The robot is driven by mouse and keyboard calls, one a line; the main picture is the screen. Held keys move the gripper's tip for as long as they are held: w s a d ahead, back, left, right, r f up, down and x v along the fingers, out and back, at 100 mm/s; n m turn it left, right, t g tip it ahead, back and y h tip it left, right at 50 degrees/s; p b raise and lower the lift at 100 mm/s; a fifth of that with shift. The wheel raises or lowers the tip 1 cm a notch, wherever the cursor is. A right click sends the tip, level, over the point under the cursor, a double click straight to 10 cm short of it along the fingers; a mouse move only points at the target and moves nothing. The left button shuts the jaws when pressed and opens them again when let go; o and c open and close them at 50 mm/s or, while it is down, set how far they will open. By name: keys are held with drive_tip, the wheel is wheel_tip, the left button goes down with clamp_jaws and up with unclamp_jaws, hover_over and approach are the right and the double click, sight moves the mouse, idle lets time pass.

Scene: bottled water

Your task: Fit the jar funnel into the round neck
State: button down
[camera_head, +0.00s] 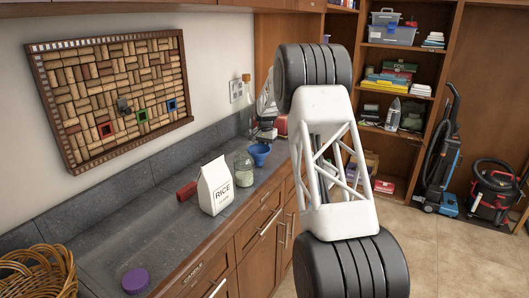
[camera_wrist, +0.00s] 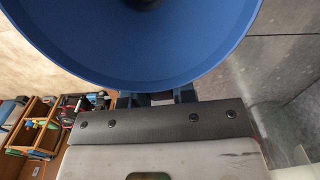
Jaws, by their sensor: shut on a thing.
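The blue jar funnel (camera_head: 259,150) is at the far part of the counter in the head view, just right of and beyond the glass jar. My gripper (camera_wrist: 158,98) is shut on the funnel (camera_wrist: 150,72), whose wide bowl fills the top of the wrist view. The glass jar (camera_head: 244,173) stands upright on the counter, with pale contents low in it; its round neck is at the top. The funnel is beside the jar, not in its neck. The funnel's spout is hidden, and I cannot tell its height above the counter.
A white rice bag (camera_head: 215,187) stands left of the jar, with a red object (camera_head: 186,190) behind it. A purple lid (camera_head: 136,281) and a wicker basket (camera_head: 38,272) are at the near end. A corked bottle (camera_head: 247,110) stands near the wall. The counter between bag and lid is clear.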

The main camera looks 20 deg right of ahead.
wheel_tip(320, 180, up, 9)
drive_tip(key=shift+f, duration=0.1)
idle(0.4)
drive_tip(key=shift+s, duration=0.1)
idle(0.5)
drive_tip(key=s+a+r, duration=0.2)
drive_tip(key=s+a, duration=0.1)
drive_tip(key=s, duration=0.6)
drive_tip(key=s+a+r, duration=0.2)
drive_tip(key=s+a, duration=0.1)
drive_tip(key=s, duration=0.6)
drive_tip(key=s+a+r+m, duration=0.1)
drive_tip(key=s+a+r, duration=0.1)
drive_tip(key=s, duration=0.7)
drive_tip(key=shift+s+a+r, duration=0.15)
drive_tip(key=shift+a+r, duration=0.25)
drive_tip(key=shift+a, duration=0.2)
drive_tip(key=w+f, duration=0.1)
drive_tip(key=w, duration=1.5)
drive_tip(key=shift+d+f, duration=0.25)
drive_tip(key=shift+d, duration=0.1)
